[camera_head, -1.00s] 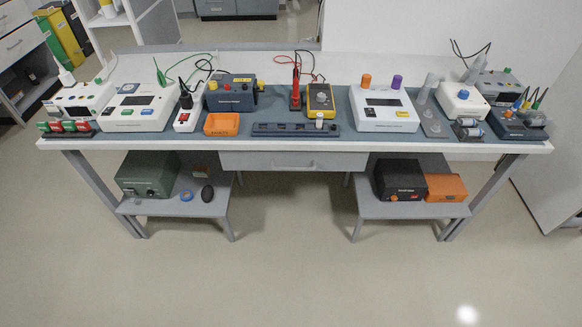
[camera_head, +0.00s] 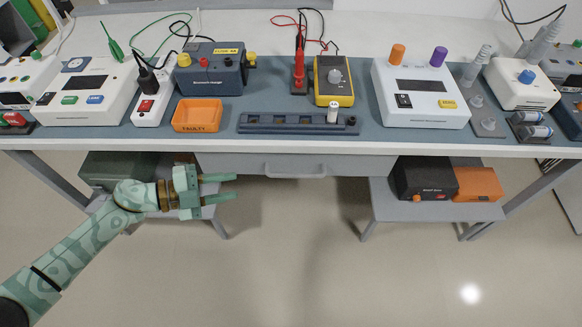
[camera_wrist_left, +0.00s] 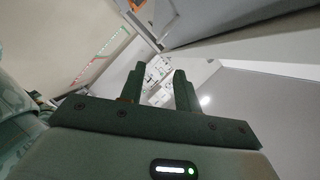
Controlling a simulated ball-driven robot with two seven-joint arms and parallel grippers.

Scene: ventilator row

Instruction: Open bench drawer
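The bench drawer (camera_head: 240,164) is a grey panel under the middle of the bench top, with a bar handle (camera_head: 293,174) at its centre. The drawer looks shut. My left gripper (camera_head: 236,187) is in front of the drawer's left part, to the left of the handle and apart from it. Its fingers are spread and point right, with nothing between them. The left wrist view also shows the two fingers (camera_wrist_left: 158,88) apart and empty. My right gripper is in neither view.
The bench top (camera_head: 420,150) holds an orange tray (camera_head: 198,115), a dark rack (camera_head: 270,124), a yellow meter (camera_head: 334,82) and white devices. Lower shelves stand either side, the right with a black box (camera_head: 424,178) and an orange box (camera_head: 477,184). Floor below the drawer is clear.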

